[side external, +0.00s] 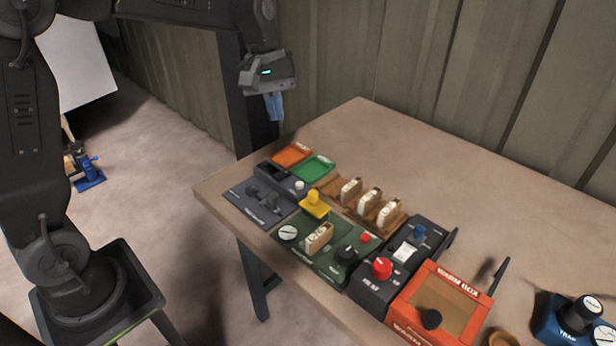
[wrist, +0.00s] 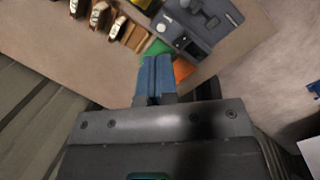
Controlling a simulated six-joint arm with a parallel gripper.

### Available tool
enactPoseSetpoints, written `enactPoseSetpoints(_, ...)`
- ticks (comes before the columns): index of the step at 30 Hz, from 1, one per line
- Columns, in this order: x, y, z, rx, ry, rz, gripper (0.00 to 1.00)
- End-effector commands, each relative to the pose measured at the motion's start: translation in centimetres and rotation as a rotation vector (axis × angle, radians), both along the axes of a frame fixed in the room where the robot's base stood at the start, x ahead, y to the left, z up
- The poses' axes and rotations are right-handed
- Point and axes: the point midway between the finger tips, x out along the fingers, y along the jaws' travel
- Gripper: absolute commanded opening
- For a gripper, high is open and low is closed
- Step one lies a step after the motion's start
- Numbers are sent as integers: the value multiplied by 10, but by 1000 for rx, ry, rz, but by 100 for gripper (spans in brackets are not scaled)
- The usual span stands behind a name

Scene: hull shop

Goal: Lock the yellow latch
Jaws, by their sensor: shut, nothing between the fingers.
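My gripper (side external: 274,108) hangs in the air above the table's far left corner, well behind and above the latch. Its blue fingers (wrist: 155,78) are closed together with nothing between them, in front of the orange and green trays in the wrist view.
An orange tray (side external: 292,155) and a green tray (side external: 312,168) lie behind a grey unit (side external: 258,203). A wooden rack (side external: 347,207) holds three upright pieces. A black box with a red knob (side external: 382,267) and an orange box (side external: 440,300) stand to the right. The table's back right is clear.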

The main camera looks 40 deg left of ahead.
Motion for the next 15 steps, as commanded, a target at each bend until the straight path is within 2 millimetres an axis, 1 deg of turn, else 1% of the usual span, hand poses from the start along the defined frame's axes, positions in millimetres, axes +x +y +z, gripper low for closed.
enactPoseSetpoints(1, 14, 4, -12, -18, 40, 43, 0)
enactPoseSetpoints(6, 47, 11, -41, -62, 146, 166, 0)
enactPoseSetpoints(10, 62, 16, -59, -84, 203, 231, 0)
enactPoseSetpoints(15, 70, 19, -70, -95, 237, 270, 0)
